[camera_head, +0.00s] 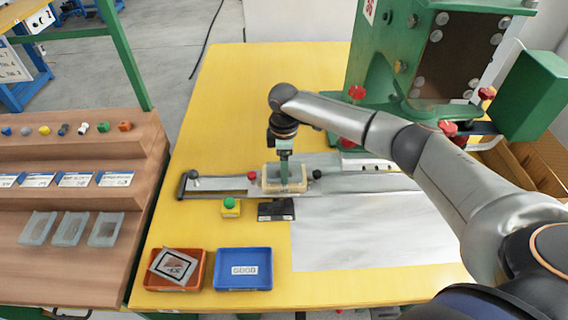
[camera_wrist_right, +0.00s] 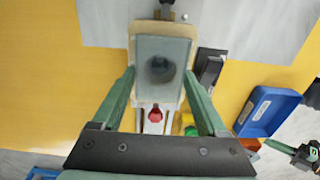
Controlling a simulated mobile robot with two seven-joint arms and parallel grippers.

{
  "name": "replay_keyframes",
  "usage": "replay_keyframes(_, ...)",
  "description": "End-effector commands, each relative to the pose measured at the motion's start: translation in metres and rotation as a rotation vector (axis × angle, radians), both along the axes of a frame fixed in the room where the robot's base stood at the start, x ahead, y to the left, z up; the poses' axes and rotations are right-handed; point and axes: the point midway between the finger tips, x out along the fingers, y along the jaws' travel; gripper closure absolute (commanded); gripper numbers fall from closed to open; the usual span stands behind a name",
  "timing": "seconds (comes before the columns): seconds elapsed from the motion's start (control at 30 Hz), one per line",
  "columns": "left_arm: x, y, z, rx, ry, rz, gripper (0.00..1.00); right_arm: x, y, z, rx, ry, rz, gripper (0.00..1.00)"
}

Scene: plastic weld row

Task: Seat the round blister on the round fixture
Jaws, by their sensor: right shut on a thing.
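The round blister is a translucent grey tray (camera_wrist_right: 172,48) with a dark round shape in its middle. My right gripper (camera_head: 284,183) is shut on it, with one green finger along each side in the right wrist view (camera_wrist_right: 159,82). The blister lies over the cream fixture (camera_head: 268,188), whose rim shows around it in the wrist view (camera_wrist_right: 145,105). I cannot tell whether the blister touches the fixture or is a little above it. A small dark and green part at the wrist view's right edge looks like my left gripper (camera_wrist_right: 306,156); its fingers are unclear.
A red knob (camera_head: 252,175), a green button (camera_head: 230,203) and a black block (camera_head: 276,210) are close to the fixture. An orange bin (camera_head: 203,283) and blue bin (camera_head: 243,288) stand in front. A green press (camera_head: 420,60) stands behind right. Several trays lie on the brown shelf (camera_head: 60,270).

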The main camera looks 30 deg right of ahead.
Motion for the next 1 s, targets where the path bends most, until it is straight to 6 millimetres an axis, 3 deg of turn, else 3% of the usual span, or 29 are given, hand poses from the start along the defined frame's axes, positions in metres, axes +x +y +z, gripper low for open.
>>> replay_keyframes(0.53, 0.0001, 0.0, -0.0024, 0.0, 0.0, 0.0, 1.0, 0.0, 0.0001, -0.0059, 0.0, 0.0, 0.001, 0.6)
replay_keyframes(0.57, 0.0001, 0.0, -0.0024, 0.0, 0.0, 0.0, 1.0, 0.0, 0.0001, -0.0059, 0.0, 0.0, 0.001, 0.22)
replay_keyframes(0.7, 0.0001, 0.0, -0.0024, 0.0, 0.0, 0.0, 1.0, 0.0, 0.0001, -0.0059, 0.0, 0.0, 0.001, 0.06)
replay_keyframes(0.77, 0.0001, 0.0, -0.0024, 0.0, 0.0, 0.0, 1.0, -0.0001, 0.0, -0.0059, 0.0, 0.0, 0.001, 0.0)
replay_keyframes(0.9, 0.0001, 0.0, -0.0024, 0.0, 0.0, 0.0, 1.0, -0.0001, 0.0, -0.0059, 0.0, 0.0, 0.001, 0.0)
replay_keyframes(1.0, 0.0001, 0.0, -0.0024, 0.0, 0.0, 0.0, 1.0, -0.0001, 0.0, -0.0059, 0.0, 0.0, 0.0, 0.09)
